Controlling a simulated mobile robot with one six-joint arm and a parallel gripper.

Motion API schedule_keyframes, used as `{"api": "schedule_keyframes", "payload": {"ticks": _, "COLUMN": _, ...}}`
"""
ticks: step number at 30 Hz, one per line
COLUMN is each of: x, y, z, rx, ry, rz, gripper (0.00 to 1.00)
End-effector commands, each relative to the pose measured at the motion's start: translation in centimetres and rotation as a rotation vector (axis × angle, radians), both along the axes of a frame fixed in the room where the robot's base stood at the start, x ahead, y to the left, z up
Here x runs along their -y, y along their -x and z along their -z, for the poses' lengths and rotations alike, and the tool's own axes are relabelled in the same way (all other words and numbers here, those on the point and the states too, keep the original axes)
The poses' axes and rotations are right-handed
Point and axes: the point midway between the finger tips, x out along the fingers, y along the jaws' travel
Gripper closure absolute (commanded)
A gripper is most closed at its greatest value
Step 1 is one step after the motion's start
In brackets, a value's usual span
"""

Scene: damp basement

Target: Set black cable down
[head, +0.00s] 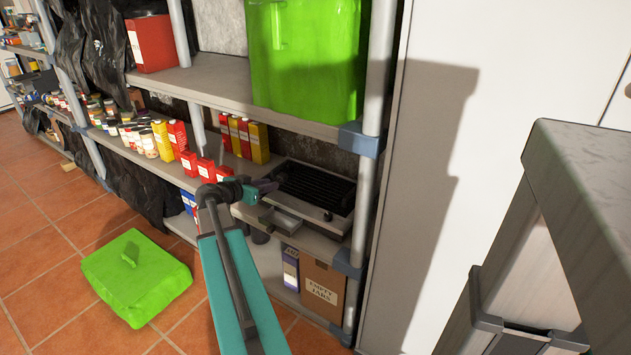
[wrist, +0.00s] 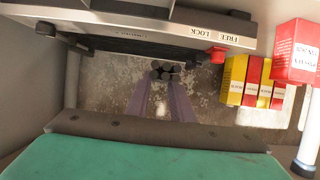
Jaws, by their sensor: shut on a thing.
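The black cable (wrist: 165,70) shows in the wrist view as a small dark bundle of round strands at my fingertips. My gripper (wrist: 163,86) is shut on it, with one purple finger on each side. In the head view my gripper (head: 266,186) is inside the shelf unit, at the left front of a black-topped appliance (head: 312,190). The cable cannot be made out clearly there. In the wrist view, which looks upside down, the appliance's edge (wrist: 215,31) lies close to the cable. I cannot tell whether the cable touches a surface.
Red and yellow cartons (head: 258,142) stand left of the appliance. A small metal box (head: 279,221) sits at the shelf's front. Below are a cardboard box (head: 322,284) and a purple box (head: 290,267). A green bin (head: 305,60) is above; a green object (head: 135,275) lies on the floor.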

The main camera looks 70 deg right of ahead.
Motion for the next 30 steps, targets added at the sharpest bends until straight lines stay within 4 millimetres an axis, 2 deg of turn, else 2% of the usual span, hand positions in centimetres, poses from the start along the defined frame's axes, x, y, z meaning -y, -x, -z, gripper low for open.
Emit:
{"api": "schedule_keyframes", "payload": {"ticks": 9, "x": 0.1, "y": 0.0, "z": -0.1, "rx": 0.000, "ry": 0.001, "rz": -0.002, "gripper": 1.00}}
{"api": "schedule_keyframes", "payload": {"ticks": 14, "x": 0.9, "y": 0.6, "z": 0.1, "rx": 0.000, "ry": 0.001, "rz": -0.001, "gripper": 1.00}}
{"api": "schedule_keyframes", "payload": {"ticks": 30, "x": 8.0, "y": 6.3, "z": 0.9, "rx": -0.001, "ry": 0.001, "rz": -0.001, "gripper": 1.00}}
